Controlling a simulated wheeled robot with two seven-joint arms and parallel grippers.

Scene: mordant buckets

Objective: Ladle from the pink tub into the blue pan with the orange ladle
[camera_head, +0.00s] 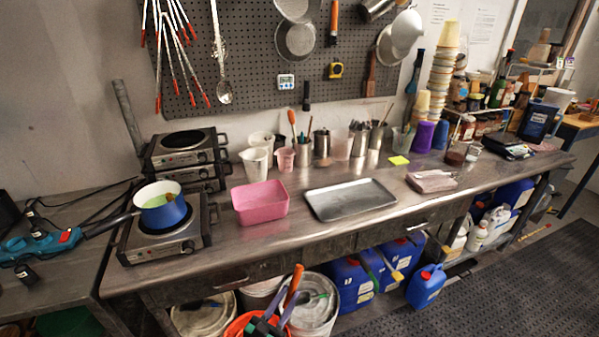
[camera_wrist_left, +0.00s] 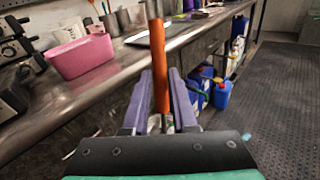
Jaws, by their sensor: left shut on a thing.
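My left gripper (camera_head: 279,311) is low in front of the bench, at the bottom of the head view. It is shut on the orange handle (camera_head: 293,284) of the ladle. In the left wrist view the handle (camera_wrist_left: 159,62) stands up between the purple fingers of my left gripper (camera_wrist_left: 162,88); the ladle's bowl is hidden. The pink tub (camera_head: 260,202) sits on the bench and also shows in the left wrist view (camera_wrist_left: 82,58); its contents cannot be made out. The blue pan (camera_head: 165,217), holding pale green liquid and a brownish item, stands on the front hot plate. My right gripper is not in view.
A metal tray (camera_head: 350,199) lies right of the tub. Cups and tool holders line the bench's back. Buckets, including an orange one (camera_head: 236,327), and blue canisters (camera_head: 350,283) stand below the bench near my gripper. The bench edge (camera_head: 260,268) lies beyond it.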

